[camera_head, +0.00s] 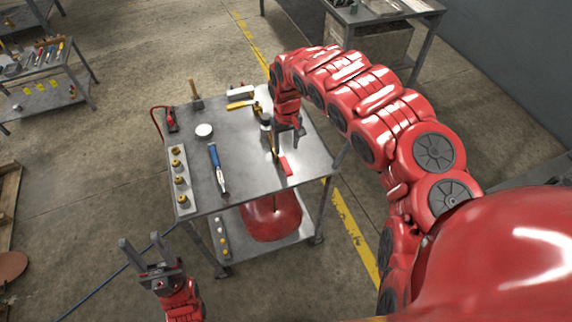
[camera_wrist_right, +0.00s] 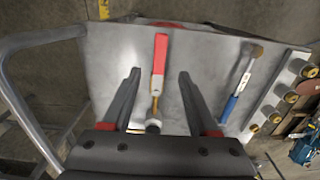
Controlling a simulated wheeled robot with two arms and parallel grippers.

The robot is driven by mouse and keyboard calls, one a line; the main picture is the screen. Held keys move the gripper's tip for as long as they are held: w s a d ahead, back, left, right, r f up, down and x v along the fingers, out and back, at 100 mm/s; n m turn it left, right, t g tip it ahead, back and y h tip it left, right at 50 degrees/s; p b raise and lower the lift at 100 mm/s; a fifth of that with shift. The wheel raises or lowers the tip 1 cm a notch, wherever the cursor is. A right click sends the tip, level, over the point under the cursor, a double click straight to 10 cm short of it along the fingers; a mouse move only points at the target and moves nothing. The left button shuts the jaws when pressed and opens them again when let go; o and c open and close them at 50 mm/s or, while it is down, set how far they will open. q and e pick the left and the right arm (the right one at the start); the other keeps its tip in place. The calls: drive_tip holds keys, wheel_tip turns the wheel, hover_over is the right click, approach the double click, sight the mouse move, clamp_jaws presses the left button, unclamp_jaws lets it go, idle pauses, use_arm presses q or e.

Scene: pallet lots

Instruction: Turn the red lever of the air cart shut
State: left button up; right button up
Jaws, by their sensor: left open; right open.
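The air cart is a grey metal cart (camera_head: 240,182) in the head view, with a red tank (camera_head: 268,218) on its lower shelf. Its red lever (camera_head: 285,166) lies near the right edge of the top; in the right wrist view the red lever (camera_wrist_right: 160,54) points away from me, with a brass part at its near end. My right gripper (camera_head: 287,136) is open above that side of the cart. In the wrist view its open fingers (camera_wrist_right: 160,75) stand either side of the lever's line, apart from it. My left gripper (camera_head: 141,242) is open and empty, in front of the cart's left corner.
On the cart top lie a blue-handled tool (camera_head: 217,166), a white round item (camera_head: 204,130), a strip of brass fittings (camera_head: 180,182) and a yellow tool (camera_head: 238,105). A curved grey handle (camera_wrist_right: 12,85) rises at the cart's side. Other benches stand further off.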

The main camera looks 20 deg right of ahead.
sight(286, 165)
drive_tip(key=f, duration=0.4)
drive_tip(key=f+p, duration=0.1)
drive_tip(key=f, duration=0.2)
drive_tip(key=shift+a+f, duration=0.2)
drive_tip(key=shift+f, duration=0.15)
drive_tip(key=shift+w+f+p, duration=0.15)
drive_tip(key=shift+f+p, duration=0.15)
drive_tip(key=shift+d+f, duration=0.2)
drive_tip(key=shift+f, duration=0.45)
clamp_jaws()
idle(0.4)
